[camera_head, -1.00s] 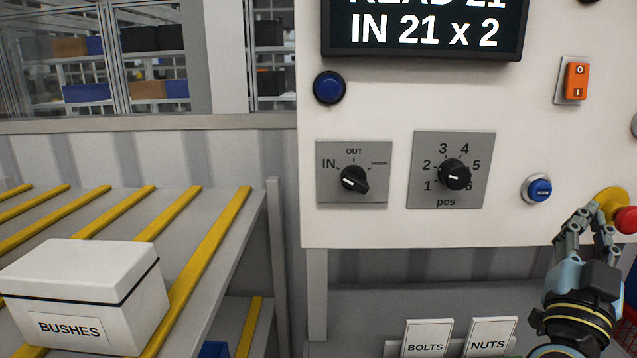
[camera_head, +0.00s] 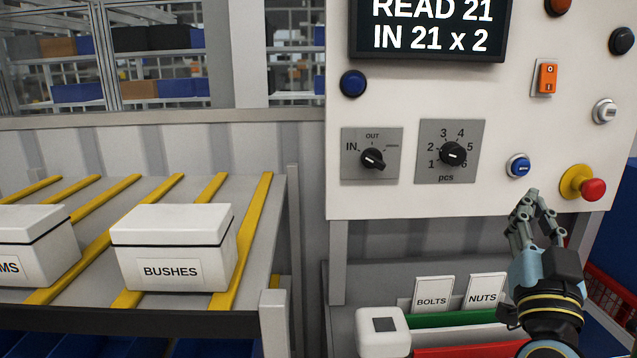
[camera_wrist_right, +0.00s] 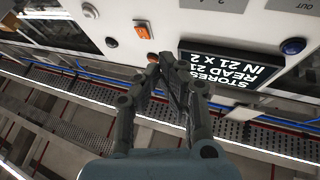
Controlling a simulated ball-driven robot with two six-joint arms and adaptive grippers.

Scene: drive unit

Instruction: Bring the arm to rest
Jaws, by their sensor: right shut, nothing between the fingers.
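My right gripper (camera_head: 535,205) is shut and empty in the head view, in front of the lower right of the white control panel (camera_head: 480,200). It is apart from the red knob (camera_head: 593,190) on its yellow base, which sits to its right, and below the blue button (camera_head: 518,166). In the right wrist view the fingers (camera_wrist_right: 160,65) are close together with nothing between them, and the panel's display (camera_wrist_right: 228,70) shows upside down beyond. My left gripper is not in view.
A white box labelled BUSHES (camera_head: 172,250) stands on a rack with yellow rails (camera_head: 245,235), left. Cards marked BOLTS (camera_head: 433,294) and NUTS (camera_head: 485,290) stand below the panel. The panel carries two dials (camera_head: 372,158), an orange switch (camera_head: 547,78) and a display (camera_head: 428,25).

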